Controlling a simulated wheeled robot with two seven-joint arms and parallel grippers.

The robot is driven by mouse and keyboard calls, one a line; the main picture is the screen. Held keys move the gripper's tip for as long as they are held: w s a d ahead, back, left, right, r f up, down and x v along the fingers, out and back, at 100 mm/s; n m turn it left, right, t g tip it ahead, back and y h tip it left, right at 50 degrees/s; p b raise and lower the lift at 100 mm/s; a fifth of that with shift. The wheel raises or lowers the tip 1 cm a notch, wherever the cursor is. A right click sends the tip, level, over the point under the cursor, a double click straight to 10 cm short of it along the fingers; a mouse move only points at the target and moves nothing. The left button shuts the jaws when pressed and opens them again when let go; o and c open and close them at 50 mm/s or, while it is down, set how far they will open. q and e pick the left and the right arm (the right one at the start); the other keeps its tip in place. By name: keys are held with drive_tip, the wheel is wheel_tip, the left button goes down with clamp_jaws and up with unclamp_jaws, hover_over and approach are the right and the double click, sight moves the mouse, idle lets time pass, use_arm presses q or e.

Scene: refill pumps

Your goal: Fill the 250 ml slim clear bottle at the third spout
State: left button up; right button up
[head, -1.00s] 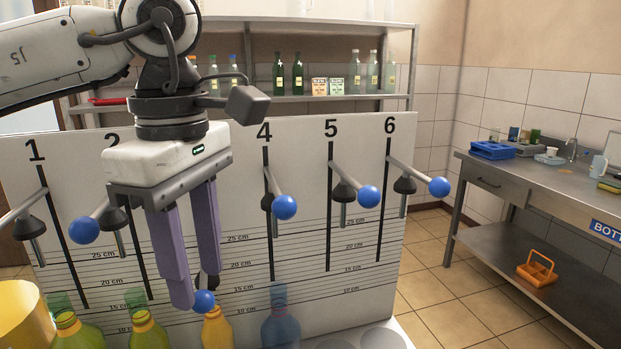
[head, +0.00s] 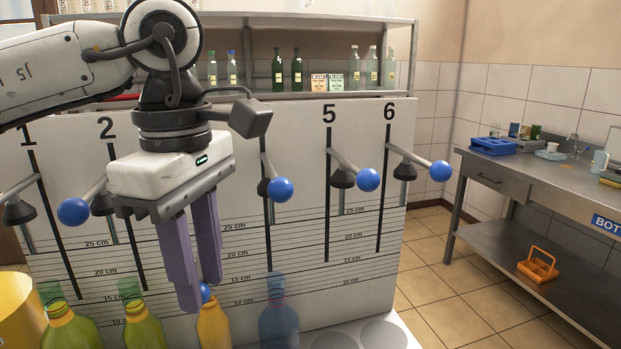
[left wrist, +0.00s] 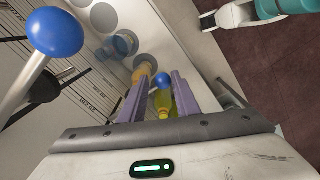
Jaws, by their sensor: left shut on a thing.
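My left gripper (head: 201,296) has its purple fingers shut on the blue ball knob (head: 205,293) low in front of the panel, between spouts 2 and 4. The knob also shows between the fingers in the left wrist view (left wrist: 162,81). It sits far lower than the other spouts' knobs. An orange-yellow bottle (head: 214,326) stands upright just below and behind the knob; it also shows in the left wrist view (left wrist: 142,70). The knob and fingers cover part of its neck, and my gripper hides the number 3 and the spout. My right gripper is not in view.
Yellow-green bottles (head: 70,330) (head: 143,328) stand to the left and a blue bottle (head: 278,322) to the right. Knobs of spouts 4 (head: 280,189), 5 (head: 368,180) and 6 (head: 440,171) stick out. A steel side table (head: 550,180) stands at right.

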use_arm(q)
drive_tip(key=shift+s+a, duration=0.1)
drive_tip(key=shift+a, duration=0.1)
wheel_tip(320, 180, up, 6)
drive_tip(key=p, duration=0.5)
drive_tip(key=shift+f, duration=0.25)
drive_tip(key=shift+r, duration=0.25)
wheel_tip(320, 180, up, 5)
drive_tip(key=shift+r, duration=0.1)
drive_tip(key=o, duration=0.5)
drive_tip(key=shift+r, duration=0.15)
drive_tip(key=shift+c, duration=0.2)
drive_tip(key=o, duration=0.5)
drive_tip(key=shift+s+a, duration=0.15)
drive_tip(key=shift+c, duration=0.2)
